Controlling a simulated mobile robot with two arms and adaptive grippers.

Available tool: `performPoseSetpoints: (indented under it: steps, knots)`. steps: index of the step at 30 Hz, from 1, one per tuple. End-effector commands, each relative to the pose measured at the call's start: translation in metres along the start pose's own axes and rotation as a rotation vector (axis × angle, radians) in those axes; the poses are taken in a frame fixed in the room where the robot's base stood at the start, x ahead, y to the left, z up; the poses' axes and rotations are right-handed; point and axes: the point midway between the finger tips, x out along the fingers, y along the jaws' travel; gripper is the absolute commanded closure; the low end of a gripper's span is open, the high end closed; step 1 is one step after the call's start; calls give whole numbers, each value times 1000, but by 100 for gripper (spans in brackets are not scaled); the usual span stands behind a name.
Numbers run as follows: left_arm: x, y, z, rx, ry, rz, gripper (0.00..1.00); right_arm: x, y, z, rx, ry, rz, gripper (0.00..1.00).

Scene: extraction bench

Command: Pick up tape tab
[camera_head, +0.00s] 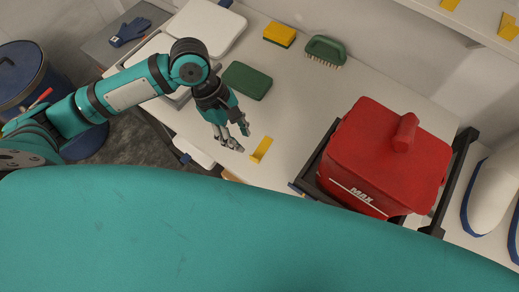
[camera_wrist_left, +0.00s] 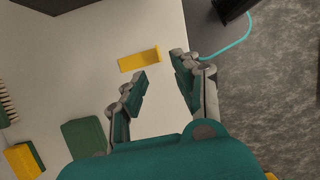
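The yellow tape tab (camera_head: 261,150) lies on the white bench top near its front edge. It also shows in the left wrist view (camera_wrist_left: 139,60), ahead of the fingertips, with one end looking slightly raised. My left gripper (camera_head: 243,139) is open and empty, just left of the tab in the head view. In the left wrist view the two fingers (camera_wrist_left: 158,68) stand apart with nothing between them. The gripper looks apart from the tab. My right gripper is not in view.
A red lidded box marked MAX (camera_head: 385,155) sits in a dark frame to the right. A green pad (camera_head: 247,81), a yellow-green sponge (camera_head: 280,35) and a green brush (camera_head: 325,50) lie behind the gripper. The bench around the tab is clear.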

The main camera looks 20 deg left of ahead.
Motion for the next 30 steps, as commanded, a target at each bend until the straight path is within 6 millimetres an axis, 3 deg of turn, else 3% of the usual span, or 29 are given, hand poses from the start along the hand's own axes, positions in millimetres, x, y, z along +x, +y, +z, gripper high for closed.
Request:
performPoseSetpoints:
  steps: [3,11,21,30]
  knots:
    - [22,0,1,-1,-1,-2,69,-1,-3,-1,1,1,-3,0]
    - [42,0,1,1,-1,0,69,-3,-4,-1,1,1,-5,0]
    - [86,3,1,1,-1,0,69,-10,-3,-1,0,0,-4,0]
    - [90,3,1,2,1,1,71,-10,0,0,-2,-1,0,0]
